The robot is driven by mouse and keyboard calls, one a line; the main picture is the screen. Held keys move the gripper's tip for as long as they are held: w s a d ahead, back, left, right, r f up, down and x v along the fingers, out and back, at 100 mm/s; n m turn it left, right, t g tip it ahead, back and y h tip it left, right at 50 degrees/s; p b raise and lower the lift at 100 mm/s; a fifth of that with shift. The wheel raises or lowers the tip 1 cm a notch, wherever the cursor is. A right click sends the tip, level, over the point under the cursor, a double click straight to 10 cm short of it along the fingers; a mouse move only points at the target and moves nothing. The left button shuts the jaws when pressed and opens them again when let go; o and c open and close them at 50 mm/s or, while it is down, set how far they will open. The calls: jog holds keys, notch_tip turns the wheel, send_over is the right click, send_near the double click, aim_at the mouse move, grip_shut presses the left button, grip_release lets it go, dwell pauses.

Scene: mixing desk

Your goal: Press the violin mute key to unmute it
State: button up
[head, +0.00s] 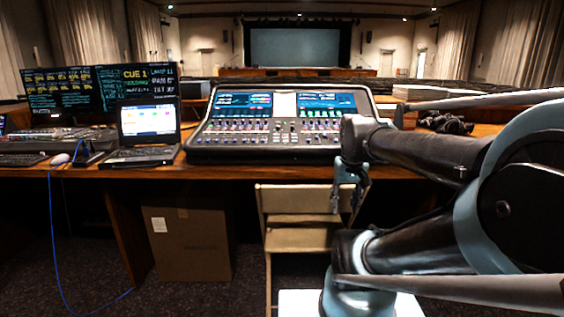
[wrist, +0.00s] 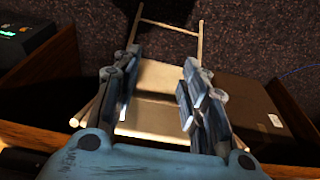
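The mixing desk (head: 250,153) stands on the wooden table in the middle of the head view. It has two lit screens at the top and rows of small keys, knobs and faders below. The violin mute key is too small to tell apart there, and no label can be read. My gripper (head: 348,186) hangs in front of the table's edge, above the folding chair and below the console's right part. In the wrist view my gripper (wrist: 160,68) has its fingers spread, with nothing between them. It points down at the chair and floor; no console keys show there.
A beige folding chair (head: 305,198) stands before the table (head: 230,173). A cardboard box (head: 192,245) is under the table. A laptop (head: 148,122), mouse (head: 60,159) and monitors (head: 137,85) are at the left. A blue cable (head: 55,230) hangs to the floor.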

jog(key=s+f, duration=0.5)
jog(key=f, duration=0.2)
jog(key=shift+f, duration=0.1)
grip_shut()
jog(key=shift+w+f, duration=0.2)
jog(key=shift+w, duration=0.25)
dwell(0.4)
